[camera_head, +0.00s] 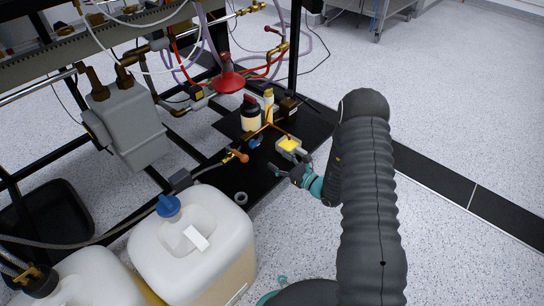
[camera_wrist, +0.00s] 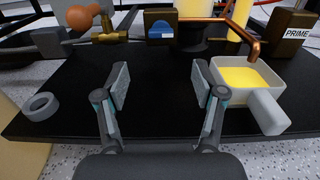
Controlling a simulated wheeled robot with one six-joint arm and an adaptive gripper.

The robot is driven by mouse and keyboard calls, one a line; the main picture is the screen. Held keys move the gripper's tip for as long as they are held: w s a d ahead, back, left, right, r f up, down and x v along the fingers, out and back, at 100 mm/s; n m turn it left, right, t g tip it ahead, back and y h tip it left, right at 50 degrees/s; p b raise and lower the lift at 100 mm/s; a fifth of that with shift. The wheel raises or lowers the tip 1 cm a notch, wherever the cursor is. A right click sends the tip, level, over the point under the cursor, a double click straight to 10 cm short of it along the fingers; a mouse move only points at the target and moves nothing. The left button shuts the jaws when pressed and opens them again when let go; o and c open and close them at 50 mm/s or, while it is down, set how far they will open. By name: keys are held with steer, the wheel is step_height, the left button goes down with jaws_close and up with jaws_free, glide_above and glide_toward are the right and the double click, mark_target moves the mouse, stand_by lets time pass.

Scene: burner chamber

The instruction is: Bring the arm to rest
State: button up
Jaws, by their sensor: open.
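My gripper (camera_head: 290,172) is at the end of my dark, ribbed arm, low over the front edge of the black shelf. In the wrist view my gripper (camera_wrist: 160,88) is open, with its two fingers apart and nothing between them. A small white cup with yellow liquid (camera_wrist: 258,85) stands just right of the right finger. It also shows in the head view (camera_head: 291,147), just beyond the fingers. A copper spout (camera_wrist: 253,50) hangs over the cup.
A grey ring (camera_wrist: 40,106) lies on the black shelf (camera_wrist: 70,80) to the left. A valve with an orange knob (camera_wrist: 82,18) and a box marked PRIME (camera_wrist: 290,33) stand behind. White jugs (camera_head: 190,250) stand at the front left. Open floor (camera_head: 455,110) lies to the right.

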steer(key=shift+s+d, duration=0.25)
steer(key=shift+f, duration=0.15)
